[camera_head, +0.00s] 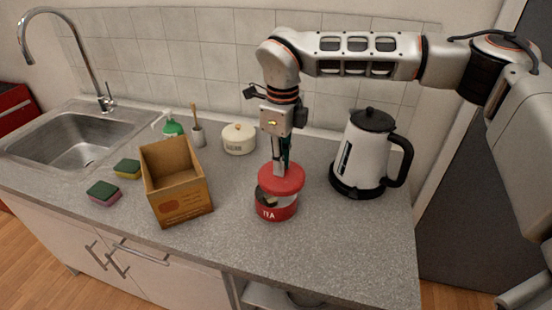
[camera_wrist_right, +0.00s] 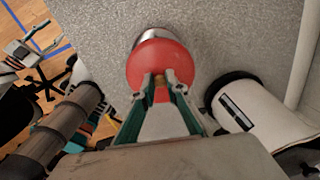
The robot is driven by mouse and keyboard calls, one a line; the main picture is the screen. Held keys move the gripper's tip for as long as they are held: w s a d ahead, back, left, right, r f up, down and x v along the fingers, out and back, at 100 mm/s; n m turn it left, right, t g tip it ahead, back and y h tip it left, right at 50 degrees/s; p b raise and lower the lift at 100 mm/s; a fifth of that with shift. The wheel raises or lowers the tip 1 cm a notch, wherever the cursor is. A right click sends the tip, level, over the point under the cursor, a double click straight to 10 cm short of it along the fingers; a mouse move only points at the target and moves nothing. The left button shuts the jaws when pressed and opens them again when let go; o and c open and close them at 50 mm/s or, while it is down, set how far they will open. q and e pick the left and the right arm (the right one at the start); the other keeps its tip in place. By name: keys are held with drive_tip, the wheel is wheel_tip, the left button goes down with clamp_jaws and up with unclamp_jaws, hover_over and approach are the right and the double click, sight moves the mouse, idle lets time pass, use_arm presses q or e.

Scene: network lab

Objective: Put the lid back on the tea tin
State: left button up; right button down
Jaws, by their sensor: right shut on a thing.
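The red lid (camera_head: 281,177) is held by its knob in my right gripper (camera_head: 279,168), just over the tea tin (camera_head: 276,210). The tin is red with white letters and stands upright on the counter. A pale band and part of the tin's mouth show below the lid, so the lid looks a little above the tin and slightly off to the right. In the right wrist view the lid (camera_wrist_right: 160,62) fills the space in front of the fingertips (camera_wrist_right: 160,82), and the tin's silvery rim (camera_wrist_right: 151,34) peeks out past it. My left gripper is not in view.
A white and black kettle (camera_head: 371,155) stands close on the right. An open cardboard box (camera_head: 180,200) stands on the left, with sponges (camera_head: 104,193) beyond it. A cream lidded pot (camera_head: 239,139) is behind the tin. The counter front right is clear.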

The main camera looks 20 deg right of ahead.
drive_tip(key=m, duration=0.2)
drive_tip(key=a+m, duration=0.1)
drive_tip(key=shift+w+r+m, duration=0.25)
drive_tip(key=shift+w+m, duration=0.05)
drive_tip(key=shift+w, duration=0.1)
drive_tip(key=shift+f, duration=1.1)
wheel_tip(320, 180, down, 2)
drive_tip(key=shift+f+b, duration=0.2)
drive_tip(key=shift+b, duration=0.3)
drive_tip(key=shift+f+b, duration=0.4)
drive_tip(key=shift+f, duration=0.45)
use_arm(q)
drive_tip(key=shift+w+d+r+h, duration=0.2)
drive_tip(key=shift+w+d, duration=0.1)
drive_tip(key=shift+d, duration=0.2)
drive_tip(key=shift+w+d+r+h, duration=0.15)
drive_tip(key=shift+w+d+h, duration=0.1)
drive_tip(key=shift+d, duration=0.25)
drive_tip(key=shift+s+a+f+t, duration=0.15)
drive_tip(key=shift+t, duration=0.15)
use_arm(e)
drive_tip(key=shift+a+f, duration=0.1)
drive_tip(key=shift+f, duration=0.05)
